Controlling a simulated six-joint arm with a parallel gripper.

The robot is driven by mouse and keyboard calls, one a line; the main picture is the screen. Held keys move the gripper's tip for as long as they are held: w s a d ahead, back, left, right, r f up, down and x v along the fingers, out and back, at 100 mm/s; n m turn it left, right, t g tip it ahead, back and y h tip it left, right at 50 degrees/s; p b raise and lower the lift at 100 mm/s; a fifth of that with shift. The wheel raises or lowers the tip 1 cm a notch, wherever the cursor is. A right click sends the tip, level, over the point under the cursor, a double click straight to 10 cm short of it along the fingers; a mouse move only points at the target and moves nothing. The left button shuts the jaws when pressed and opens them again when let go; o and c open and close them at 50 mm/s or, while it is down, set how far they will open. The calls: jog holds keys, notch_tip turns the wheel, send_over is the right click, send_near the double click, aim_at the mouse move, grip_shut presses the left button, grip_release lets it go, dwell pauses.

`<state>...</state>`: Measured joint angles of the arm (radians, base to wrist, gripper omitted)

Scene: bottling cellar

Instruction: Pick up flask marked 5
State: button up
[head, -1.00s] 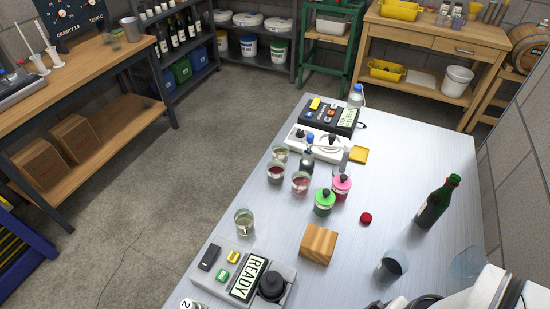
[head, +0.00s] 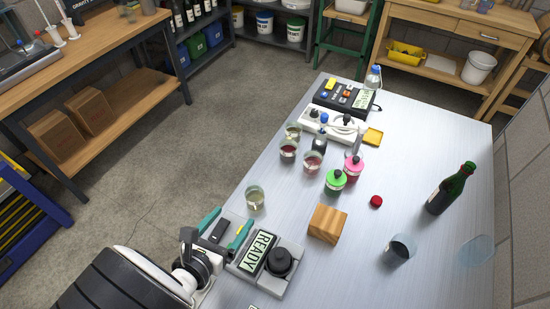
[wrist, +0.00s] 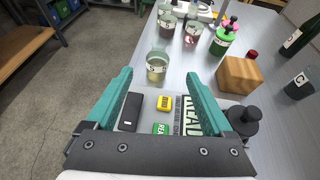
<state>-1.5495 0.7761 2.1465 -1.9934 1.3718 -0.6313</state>
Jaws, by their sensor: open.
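A small clear glass vessel (head: 255,197) with pale yellow liquid stands upright near the left edge of the metal table. My gripper (head: 228,226) is open and empty, with teal fingers, above the device with the READY display. In the wrist view the fingers (wrist: 158,78) point toward the pale vessel, which lies beyond their tips, apart from them.
The READY device (head: 268,262) with a black knob lies under my gripper. A wooden block (head: 327,224), green-topped jar (head: 335,181), pink-topped jar (head: 353,167), red cap (head: 376,201), dark cup (head: 400,249) and green bottle (head: 450,188) stand to the right. Table between them is clear.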

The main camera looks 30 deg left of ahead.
aim_at(252, 193)
jog(key=x, duration=1.3)
jog(key=shift+w+a+f, duration=0.1)
jog(key=shift+a+f, duration=0.1)
jog(key=shift+f, duration=0.1)
grip_shut()
